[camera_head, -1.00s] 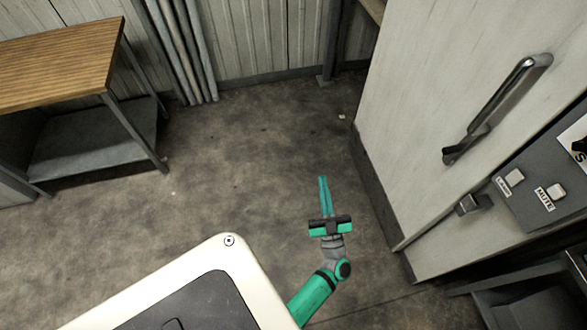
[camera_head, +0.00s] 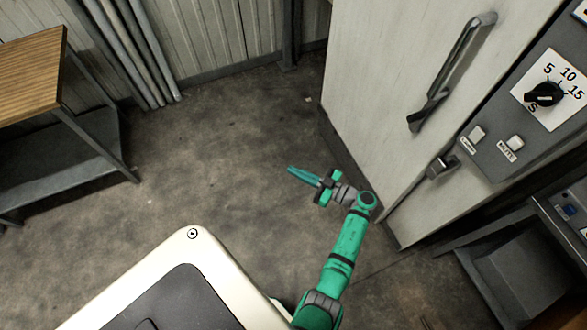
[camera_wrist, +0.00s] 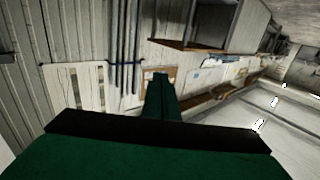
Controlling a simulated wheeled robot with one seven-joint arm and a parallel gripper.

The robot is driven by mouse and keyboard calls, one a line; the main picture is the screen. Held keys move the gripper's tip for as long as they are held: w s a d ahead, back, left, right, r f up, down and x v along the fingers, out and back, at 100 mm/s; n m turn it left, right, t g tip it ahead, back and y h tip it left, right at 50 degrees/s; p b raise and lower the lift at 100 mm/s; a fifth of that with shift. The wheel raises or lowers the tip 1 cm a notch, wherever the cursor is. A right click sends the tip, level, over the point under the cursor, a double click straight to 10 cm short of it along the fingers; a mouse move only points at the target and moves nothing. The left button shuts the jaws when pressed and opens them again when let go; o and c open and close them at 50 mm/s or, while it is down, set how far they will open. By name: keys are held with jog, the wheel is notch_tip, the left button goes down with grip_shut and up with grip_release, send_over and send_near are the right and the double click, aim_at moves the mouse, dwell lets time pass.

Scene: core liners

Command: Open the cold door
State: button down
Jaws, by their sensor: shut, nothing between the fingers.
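The cold door (camera_head: 390,90) is a tall pale panel at the right in the head view, and it looks shut. Its long grey handle (camera_head: 455,72) runs slantwise along the door's right part. My gripper (camera_head: 290,170) is shut and empty, over the floor to the left of the door, with its fingers pointing left, away from the door. It is apart from the handle. In the wrist view my closed fingers (camera_wrist: 160,95) point toward a wall with pipes. The door handle is not recognisable in the wrist view.
A control panel with a black dial (camera_head: 544,94) and small switches is right of the door. A small metal latch (camera_head: 440,166) sits below the handle. A wooden-topped table (camera_head: 30,75) stands at the left. Open floor (camera_head: 220,150) lies between table and door.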

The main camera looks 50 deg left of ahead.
jog(key=x, duration=1.1)
